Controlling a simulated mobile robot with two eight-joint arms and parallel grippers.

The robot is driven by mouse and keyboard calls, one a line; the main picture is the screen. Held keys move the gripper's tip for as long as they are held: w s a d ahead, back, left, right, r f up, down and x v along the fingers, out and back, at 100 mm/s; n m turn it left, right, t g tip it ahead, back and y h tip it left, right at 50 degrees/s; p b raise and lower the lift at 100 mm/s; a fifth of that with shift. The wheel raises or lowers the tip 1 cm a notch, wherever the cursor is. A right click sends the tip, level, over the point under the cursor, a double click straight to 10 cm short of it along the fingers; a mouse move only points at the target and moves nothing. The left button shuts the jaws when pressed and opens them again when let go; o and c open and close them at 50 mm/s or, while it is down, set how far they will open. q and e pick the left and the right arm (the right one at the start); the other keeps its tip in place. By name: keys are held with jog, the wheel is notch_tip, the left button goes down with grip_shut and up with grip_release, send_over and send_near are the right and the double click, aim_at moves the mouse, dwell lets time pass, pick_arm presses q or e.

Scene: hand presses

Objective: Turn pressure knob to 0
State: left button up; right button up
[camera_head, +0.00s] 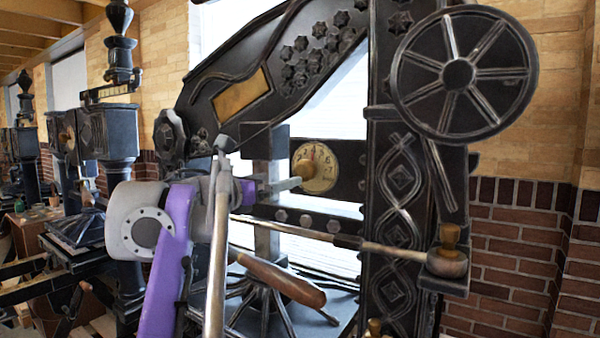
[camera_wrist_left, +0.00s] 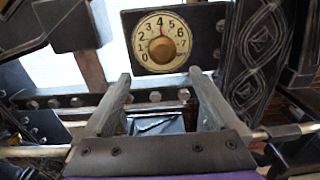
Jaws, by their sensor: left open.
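The pressure knob (camera_head: 304,169) is a round brass knob at the middle of a cream dial (camera_head: 322,178) on the black press crossbar. In the left wrist view the knob (camera_wrist_left: 162,50) sits on the dial (camera_wrist_left: 150,29), whose numbers run from 0 at lower left. A thin red mark points up near the 4. My left gripper (camera_head: 283,183) is just left of the knob in the head view. In the left wrist view its two fingers (camera_wrist_left: 161,76) are apart and empty, with tips just below the knob. I see no contact. My right gripper is not in view.
A large spoked handwheel (camera_head: 458,75) is at upper right. A rod with a brass-topped end (camera_head: 447,262) and a wooden handle (camera_head: 285,283) lie below the dial. The ornate press column (camera_head: 398,200) stands right of the dial. Other presses (camera_head: 105,130) stand at left.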

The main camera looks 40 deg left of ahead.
aim_at(302, 172)
pick_arm(q)
jog(key=w, duration=0.3)
jog(key=w+p, duration=0.1)
jog(key=w, duration=0.6)
jog(key=shift+w+a+r, duration=0.1)
jog(key=shift+a, duration=0.2)
jog(key=shift+c, duration=0.3)
jog(key=c, duration=1.3)
jog(key=shift+p, duration=0.3)
